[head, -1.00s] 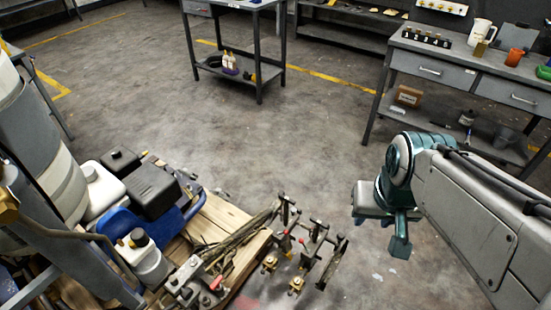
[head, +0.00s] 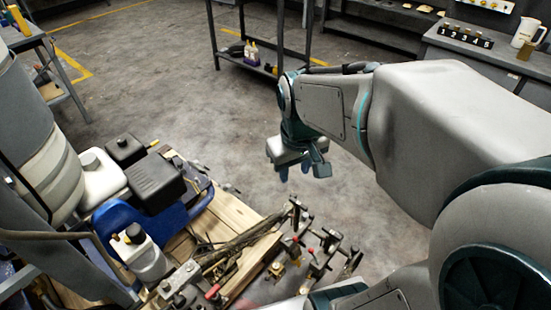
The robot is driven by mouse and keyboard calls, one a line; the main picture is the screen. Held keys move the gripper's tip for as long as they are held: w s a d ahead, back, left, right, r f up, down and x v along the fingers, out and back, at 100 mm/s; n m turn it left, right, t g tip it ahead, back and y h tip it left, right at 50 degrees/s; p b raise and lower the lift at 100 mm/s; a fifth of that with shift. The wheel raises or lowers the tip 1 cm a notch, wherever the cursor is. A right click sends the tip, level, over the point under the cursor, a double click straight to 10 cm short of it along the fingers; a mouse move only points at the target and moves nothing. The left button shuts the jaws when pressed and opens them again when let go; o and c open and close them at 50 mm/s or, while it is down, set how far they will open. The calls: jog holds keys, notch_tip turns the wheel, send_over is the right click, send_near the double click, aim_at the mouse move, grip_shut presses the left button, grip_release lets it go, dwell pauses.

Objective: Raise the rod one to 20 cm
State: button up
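The line striper (head: 234,214) stands at the lower left in the head view, with a wooden deck, a blue frame and dark tanks. At its right end is a cluster of clamps and several short dark rods (head: 295,214), some with red knobs and brass fittings. I cannot tell which rod is rod one, and no height marking is readable. My gripper (head: 301,172) hangs in the air behind and above the rod cluster in the picture, pointing down and apart from it. Its fingers are small and partly hidden, so their opening is unclear. I see nothing held in it.
A dark shelf table (head: 262,55) with small bottles stands at the back. A workbench (head: 470,45) with numbered blocks and a white jug is at the upper right. A side table (head: 50,60) is at the left. The concrete floor between is clear.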

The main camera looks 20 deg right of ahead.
aim_at(299, 202)
jog(key=w+d+f+n+g+b, duration=0.1)
jog(key=w+d+f+n+b, duration=0.1)
jog(key=w+d+f+b, duration=0.3)
jog(key=w+f+n+b, duration=0.1)
jog(key=w+f+b, duration=0.1)
jog(key=w+f, duration=0.35)
jog(key=w+d+f+n+g+b, duration=0.1)
jog(key=w+d+f+n+b, duration=0.2)
jog(key=f, duration=0.5)
jog(key=shift+m, duration=0.5)
notch_tip(299, 202, down, 14)
jog(key=b, duration=0.4)
jog(key=shift+r, duration=0.1)
jog(key=shift+r, duration=0.1)
grip_shut()
